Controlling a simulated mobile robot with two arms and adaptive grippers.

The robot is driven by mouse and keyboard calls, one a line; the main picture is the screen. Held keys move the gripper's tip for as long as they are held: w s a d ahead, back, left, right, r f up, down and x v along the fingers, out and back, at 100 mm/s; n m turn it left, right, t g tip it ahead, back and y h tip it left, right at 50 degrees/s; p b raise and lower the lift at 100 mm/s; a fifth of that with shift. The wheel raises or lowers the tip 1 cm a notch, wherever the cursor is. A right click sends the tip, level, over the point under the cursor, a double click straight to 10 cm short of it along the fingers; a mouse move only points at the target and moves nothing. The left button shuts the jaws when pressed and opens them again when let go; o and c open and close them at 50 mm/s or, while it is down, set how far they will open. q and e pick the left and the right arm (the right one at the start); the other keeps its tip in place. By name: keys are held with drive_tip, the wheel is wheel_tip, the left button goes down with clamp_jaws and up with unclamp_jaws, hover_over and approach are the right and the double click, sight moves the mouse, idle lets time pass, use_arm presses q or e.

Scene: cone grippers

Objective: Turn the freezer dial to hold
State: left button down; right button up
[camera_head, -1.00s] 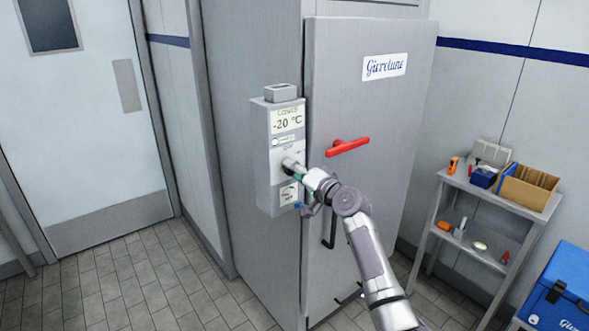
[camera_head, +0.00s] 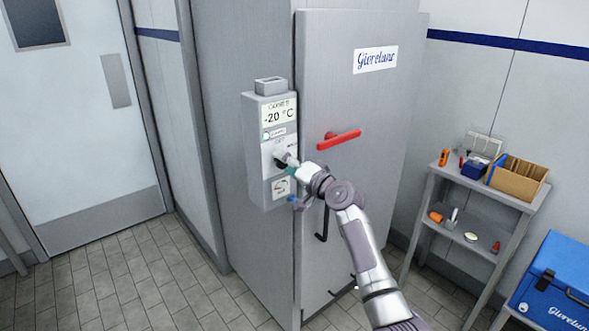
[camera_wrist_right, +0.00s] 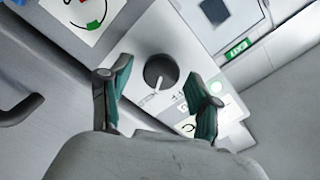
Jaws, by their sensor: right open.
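The freezer dial is a dark round knob (camera_wrist_right: 160,72) with a pale pointer, seen between my right fingers in the right wrist view. It sits on the grey control box (camera_head: 256,150) on the side of the freezer (camera_head: 350,95); in the head view my gripper mostly covers it. The box's display (camera_head: 279,113) reads -20 °C. My right gripper (camera_head: 286,162) is open, its green-padded fingers (camera_wrist_right: 158,100) on either side of the dial in the picture. I cannot tell whether they touch it. The markings around the dial are too small to read. My left gripper is not in view.
A red door handle (camera_head: 338,139) sticks out just right of the control box. A grey shelf (camera_head: 480,190) with small tools and a cardboard box (camera_head: 518,177) stands at the right, near a blue cooler (camera_head: 556,285). The tiled floor (camera_head: 150,280) at left is clear.

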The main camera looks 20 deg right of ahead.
drive_tip(key=v, duration=1.1)
drive_tip(key=shift+s, duration=0.4)
drive_tip(key=shift+d+f, duration=0.1)
wheel_tip(320, 180, down, 23)
drive_tip(key=s+g+h, duration=0.1)
drive_tip(key=g+h, duration=0.2)
drive_tip(key=g, duration=0.1)
drive_tip(key=s+f+n+g+h, duration=0.1)
drive_tip(key=s+f, duration=0.3)
drive_tip(key=f, duration=0.4)
drive_tip(key=s+f+n+g, duration=0.1)
drive_tip(key=s+f+g, duration=0.1)
drive_tip(key=s+f, duration=0.35)
drive_tip(key=s+f+g+h, duration=0.1)
drive_tip(key=s+f, duration=0.2)
drive_tip(key=f, duration=0.6)
drive_tip(key=s+a+f+n+g, duration=0.2)
drive_tip(key=s+f+n+g, duration=0.2)
drive_tip(key=s+f, duration=1.4)
drive_tip(key=s+a+f+n+g, duration=0.1)
drive_tip(key=s+f+n+g, duration=0.1)
drive_tip(key=s, duration=1.1)
drive_tip(key=s+f+n+g+h, duration=0.1)
drive_tip(key=s+f+n+g, duration=0.1)
drive_tip(key=s, duration=1.2)
drive_tip(key=shift+a+f+n, duration=0.3)
drive_tip(key=shift+a+f, duration=0.1)
drive_tip(key=shift+f, duration=0.4)
